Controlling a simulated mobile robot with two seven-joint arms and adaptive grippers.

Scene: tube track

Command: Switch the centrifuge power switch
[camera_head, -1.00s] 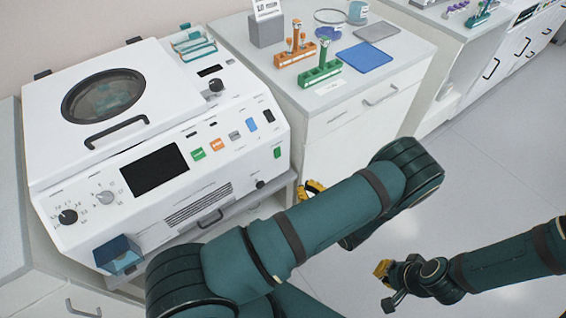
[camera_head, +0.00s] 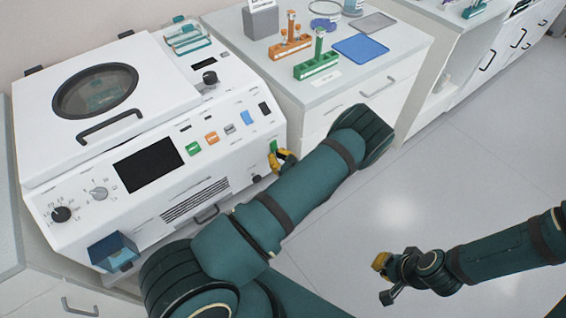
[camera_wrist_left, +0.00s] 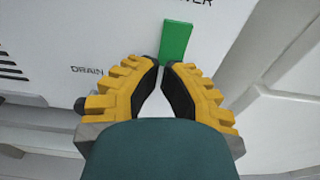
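The white centrifuge (camera_head: 72,172) stands at the left with its lid closed. Its power switch is a green rocker (camera_head: 273,147) at the right end of the front panel. It also shows large in the left wrist view (camera_wrist_left: 176,42), under a partly cut-off label. My left gripper (camera_head: 281,158) is just below and in front of the switch. In the left wrist view its yellow fingers (camera_wrist_left: 162,66) hold nothing, and their tips nearly meet at the switch's lower end. I cannot tell whether they touch it. My right gripper (camera_head: 383,280) is far off at the lower right.
Dials, a dark screen (camera_head: 150,163) and coloured buttons sit on the centrifuge panel. A blue box (camera_head: 112,252) hangs at its lower left corner. A counter with tube racks (camera_head: 318,67) and a blue mat (camera_head: 360,48) stands behind. Floor at the right is clear.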

